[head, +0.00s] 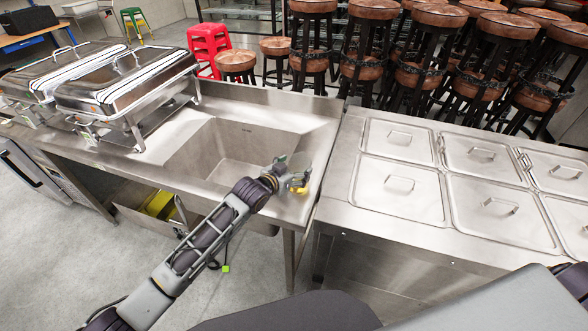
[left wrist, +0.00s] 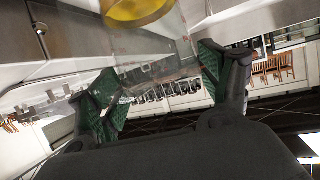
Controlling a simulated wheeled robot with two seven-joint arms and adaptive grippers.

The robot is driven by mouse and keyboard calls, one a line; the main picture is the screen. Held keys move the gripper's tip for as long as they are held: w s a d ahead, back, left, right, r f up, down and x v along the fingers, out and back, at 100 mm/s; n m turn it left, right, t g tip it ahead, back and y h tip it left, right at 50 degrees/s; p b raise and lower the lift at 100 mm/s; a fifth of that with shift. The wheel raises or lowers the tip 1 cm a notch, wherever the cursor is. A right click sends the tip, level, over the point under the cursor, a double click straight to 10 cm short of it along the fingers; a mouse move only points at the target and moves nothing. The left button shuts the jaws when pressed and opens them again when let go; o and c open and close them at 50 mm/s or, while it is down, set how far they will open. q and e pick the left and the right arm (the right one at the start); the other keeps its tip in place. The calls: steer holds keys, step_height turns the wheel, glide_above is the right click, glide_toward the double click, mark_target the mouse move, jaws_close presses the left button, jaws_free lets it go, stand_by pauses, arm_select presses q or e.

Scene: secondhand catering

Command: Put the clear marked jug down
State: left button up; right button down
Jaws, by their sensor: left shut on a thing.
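The clear jug (left wrist: 150,45) is see-through and sits between the green-padded fingers of my left gripper in the left wrist view. Something yellow (left wrist: 137,9) shows with it at the top of that view. In the head view the jug (head: 300,182) is small, with a yellow patch, partly hidden by the fingers. My left gripper (head: 284,180) is shut on it over the right end of the sink counter. I cannot tell whether the jug touches the counter. The marks on the jug are not readable. My right gripper is not in view.
The steel sink basin (head: 213,150) lies left of the jug. Chafing dishes (head: 125,82) stand on the counter further left. A counter with lidded pans (head: 400,188) adjoins on the right. Several stools (head: 372,62) crowd behind. A narrow bare counter strip (head: 320,150) lies right of the basin.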

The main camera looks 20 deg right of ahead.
arm_select(q)
steer(key=o, duration=1.7)
steer(key=shift+f, duration=0.1)
steer(key=shift+s+a, duration=0.1)
steer(key=b+v, duration=0.1)
steer(key=v, duration=1)
steer(key=shift+s+a+r, duration=0.15)
steer(key=shift+a+r, duration=0.05)
steer(key=shift+r, duration=0.2)
steer(key=shift+s+a+f, duration=0.1)
